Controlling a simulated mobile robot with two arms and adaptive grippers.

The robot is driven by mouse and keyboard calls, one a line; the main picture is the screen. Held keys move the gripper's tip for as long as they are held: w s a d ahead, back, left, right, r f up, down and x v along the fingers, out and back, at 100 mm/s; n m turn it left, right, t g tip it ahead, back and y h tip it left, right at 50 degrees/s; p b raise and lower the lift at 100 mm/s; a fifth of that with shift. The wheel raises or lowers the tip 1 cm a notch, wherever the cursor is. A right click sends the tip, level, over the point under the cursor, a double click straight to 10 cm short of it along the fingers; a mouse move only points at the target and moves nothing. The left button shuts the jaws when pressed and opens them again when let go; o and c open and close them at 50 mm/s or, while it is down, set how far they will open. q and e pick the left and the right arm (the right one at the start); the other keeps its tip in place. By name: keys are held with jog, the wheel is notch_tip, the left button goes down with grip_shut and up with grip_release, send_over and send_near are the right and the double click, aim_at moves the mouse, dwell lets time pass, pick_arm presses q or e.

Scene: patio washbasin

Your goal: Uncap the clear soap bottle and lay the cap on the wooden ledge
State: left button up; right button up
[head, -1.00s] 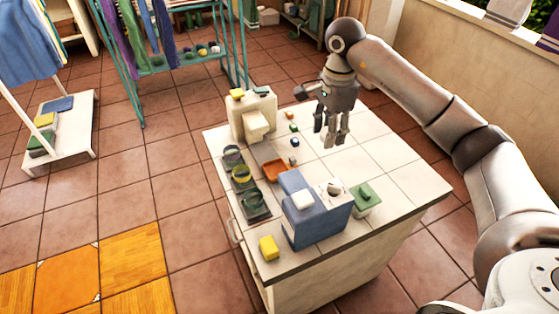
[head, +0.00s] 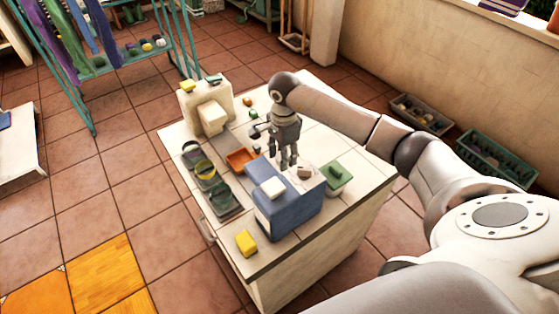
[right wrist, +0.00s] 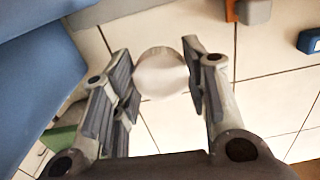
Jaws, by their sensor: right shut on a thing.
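My right gripper (head: 287,163) is low over the tiled counter, behind the blue box. In the right wrist view, its fingers (right wrist: 162,80) are shut on a smooth whitish round thing (right wrist: 160,72). I cannot tell whether this is only the cap or the top of the bottle with it. The fingers and their shadow hide what is below it. I cannot make out a clear bottle in the head view, nor a wooden ledge for certain. My left gripper is out of view.
Crates (head: 497,160) stand by the wall at right.

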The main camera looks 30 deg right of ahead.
notch_tip(320, 180, down, 4)
jog(key=shift+r+p, duration=0.1)
jog(key=shift+p, duration=0.3)
jog(key=shift+f+b, duration=0.25)
jog(key=shift+b, duration=0.05)
jog(key=o, duration=1.1)
jog(key=shift+r, duration=0.1)
